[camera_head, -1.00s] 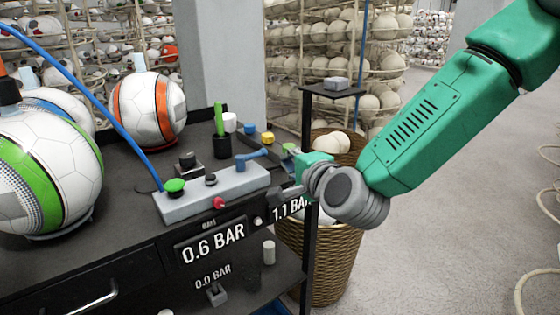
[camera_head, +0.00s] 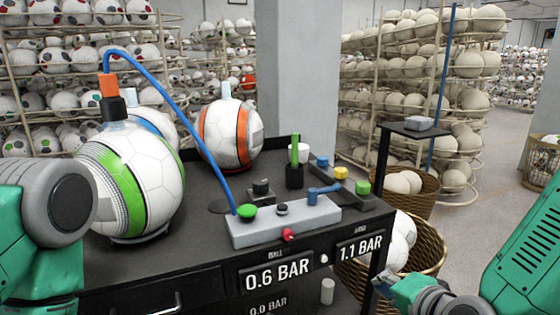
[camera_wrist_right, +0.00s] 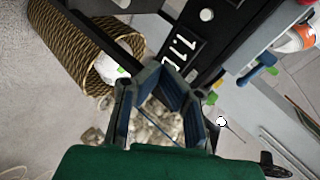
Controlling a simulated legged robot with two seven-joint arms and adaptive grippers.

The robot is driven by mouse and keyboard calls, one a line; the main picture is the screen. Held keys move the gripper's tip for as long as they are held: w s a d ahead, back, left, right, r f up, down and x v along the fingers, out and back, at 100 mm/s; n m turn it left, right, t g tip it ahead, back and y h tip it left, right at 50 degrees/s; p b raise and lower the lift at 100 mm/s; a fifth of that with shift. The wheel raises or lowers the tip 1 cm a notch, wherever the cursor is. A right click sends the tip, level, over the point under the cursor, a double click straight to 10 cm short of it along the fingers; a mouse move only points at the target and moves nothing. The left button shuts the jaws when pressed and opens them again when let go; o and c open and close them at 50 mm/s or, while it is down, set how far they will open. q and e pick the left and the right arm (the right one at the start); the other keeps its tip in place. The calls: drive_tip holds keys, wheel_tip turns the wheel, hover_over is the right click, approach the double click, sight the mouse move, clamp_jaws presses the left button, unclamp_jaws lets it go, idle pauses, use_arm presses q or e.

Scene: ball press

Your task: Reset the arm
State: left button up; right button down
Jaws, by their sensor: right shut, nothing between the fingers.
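My right gripper (camera_head: 392,290) is at the lower right in the head view, low in front of the table's right end and apart from the control box. In the right wrist view its fingers (camera_wrist_right: 165,70) meet at their tips with nothing between them. My left arm enters at the left edge of the head view; its gripper does not show. The grey control box (camera_head: 285,222) lies on the dark table, with a green button (camera_head: 247,211), a red knob (camera_head: 288,234) and a blue lever (camera_head: 322,190).
A white and green ball (camera_head: 130,185) stands under an orange-topped nozzle with a blue hose (camera_head: 185,105). A white and orange ball (camera_head: 231,135) stands behind. Displays read 0.6 BAR (camera_head: 277,273) and 1.1 BAR (camera_head: 360,246). A wicker basket (camera_head: 430,240) of balls stands right of the table.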

drive_tip(key=s+f+n+g, duration=0.4)
drive_tip(key=s+f, duration=0.3)
drive_tip(key=f, duration=0.5)
drive_tip(key=s+d+f+n+g+h, duration=0.1)
drive_tip(key=s+d+f+n+g, duration=0.2)
drive_tip(key=s+f, duration=0.3)
drive_tip(key=s+d+f+n+g+h, duration=0.1)
drive_tip(key=s+d+f+n+g, duration=0.2)
drive_tip(key=s+f, duration=0.4)
drive_tip(key=s+n+g, duration=0.1)
drive_tip(key=s+n, duration=0.1)
drive_tip(key=s, duration=0.4)
drive_tip(key=shift+s+d+f+n+h, duration=0.15)
drive_tip(key=shift+d+n+h, duration=0.1)
drive_tip(key=shift+n+h, duration=0.05)
drive_tip(key=shift+d, duration=0.15)
drive_tip(key=shift+d+f, duration=0.1)
drive_tip(key=shift+d, duration=0.2)
drive_tip(key=shift+a, duration=0.35)
